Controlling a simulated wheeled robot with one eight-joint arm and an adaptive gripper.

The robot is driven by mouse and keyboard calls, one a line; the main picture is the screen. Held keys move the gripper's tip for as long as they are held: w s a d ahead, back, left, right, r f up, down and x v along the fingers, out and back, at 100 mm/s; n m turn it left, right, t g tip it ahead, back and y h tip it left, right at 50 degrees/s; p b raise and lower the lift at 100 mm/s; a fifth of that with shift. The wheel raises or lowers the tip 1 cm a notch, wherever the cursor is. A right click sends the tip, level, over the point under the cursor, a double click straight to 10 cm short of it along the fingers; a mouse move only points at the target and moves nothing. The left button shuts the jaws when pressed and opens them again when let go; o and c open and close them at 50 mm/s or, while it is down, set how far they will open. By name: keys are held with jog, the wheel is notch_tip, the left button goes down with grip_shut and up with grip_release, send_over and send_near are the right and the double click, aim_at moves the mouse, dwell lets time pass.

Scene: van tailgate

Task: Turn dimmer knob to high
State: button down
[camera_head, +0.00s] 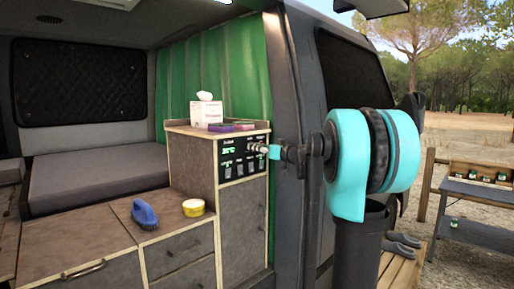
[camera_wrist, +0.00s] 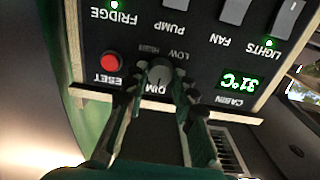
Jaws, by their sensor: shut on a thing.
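The dimmer knob (camera_wrist: 160,70) is a small dark round knob on the black control panel (camera_wrist: 215,62), which appears upside down in the wrist view. LOW and HIGH are printed just above it in that picture, and a partly covered DIM label sits below. My gripper (camera_wrist: 159,88) is shut on the knob, with one finger on each side. Where the knob points is not clear. In the head view my gripper (camera_head: 258,148) reaches the panel (camera_head: 229,174) from the right, and the knob is hidden there.
A red reset button (camera_wrist: 111,62) sits beside one finger, and a green cabin display (camera_wrist: 238,82) is on the other side. A tissue box (camera_head: 206,112) stands on the cabinet top. A brush (camera_head: 144,214) and yellow tub (camera_head: 193,207) lie on the lower counter.

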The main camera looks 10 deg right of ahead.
jog(key=shift+a+m, duration=0.1)
jog(key=shift+m, duration=0.2)
jog(key=m, duration=2.2)
jog(key=shift+a+r, duration=0.1)
jog(key=shift+r, duration=0.1)
jog(key=shift+m, duration=0.3)
jog(key=c, duration=1.2)
grip_release()
jog(key=shift+s, duration=0.1)
